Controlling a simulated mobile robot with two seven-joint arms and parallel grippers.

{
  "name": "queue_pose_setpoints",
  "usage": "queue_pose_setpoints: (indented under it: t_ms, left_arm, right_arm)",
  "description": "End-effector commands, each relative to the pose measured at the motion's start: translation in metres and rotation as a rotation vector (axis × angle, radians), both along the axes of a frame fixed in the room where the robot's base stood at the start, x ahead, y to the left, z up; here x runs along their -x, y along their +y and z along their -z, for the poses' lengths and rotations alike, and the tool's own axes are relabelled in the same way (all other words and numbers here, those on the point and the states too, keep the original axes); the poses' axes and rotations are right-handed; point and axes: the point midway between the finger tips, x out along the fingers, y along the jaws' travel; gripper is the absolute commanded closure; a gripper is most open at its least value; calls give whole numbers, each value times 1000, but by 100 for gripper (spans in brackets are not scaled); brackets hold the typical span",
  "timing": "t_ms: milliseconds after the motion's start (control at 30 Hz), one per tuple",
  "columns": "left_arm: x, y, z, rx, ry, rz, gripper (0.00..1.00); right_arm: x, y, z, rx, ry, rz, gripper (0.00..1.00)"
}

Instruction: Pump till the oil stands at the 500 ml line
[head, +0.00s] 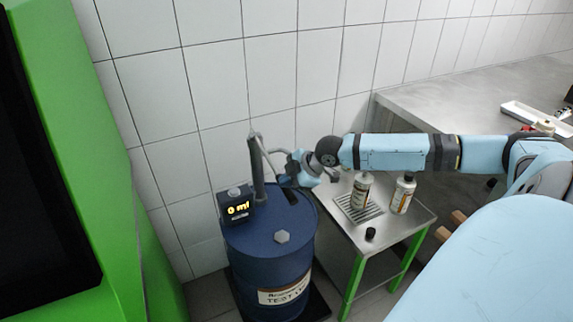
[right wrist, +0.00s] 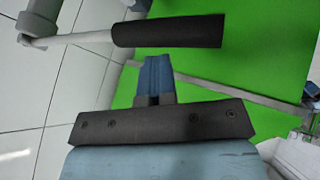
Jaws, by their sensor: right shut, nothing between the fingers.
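The blue drum (head: 265,250) stands upright and carries a grey hand pump (head: 257,165). The pump's lever slants down to a black grip (head: 290,194); the grip also shows in the right wrist view (right wrist: 168,32). The counter display (head: 238,209) reads 0 ml. My right gripper (head: 290,180) is shut and empty, its fingertips close to the grip; in the right wrist view the blue fingers (right wrist: 156,75) point at it, and contact is unclear. A labelled bottle (head: 361,190) stands on the drip grate (head: 352,212); its oil level cannot be read. My left gripper is out of view.
A second bottle (head: 402,193) and a small black cap (head: 370,234) are on the green-legged steel table (head: 405,228). A green-framed cabinet (head: 150,250) stands left of the drum. The tiled wall is close behind, and a steel counter (head: 460,95) runs at the right.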

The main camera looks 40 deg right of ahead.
Motion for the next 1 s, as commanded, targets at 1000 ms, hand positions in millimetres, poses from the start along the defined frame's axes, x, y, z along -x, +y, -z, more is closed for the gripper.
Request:
queue_pose_setpoints:
  t_ms: [1000]
  left_arm:
    - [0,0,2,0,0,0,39]
  right_arm:
    - [2,1,14,0,3,0,100]
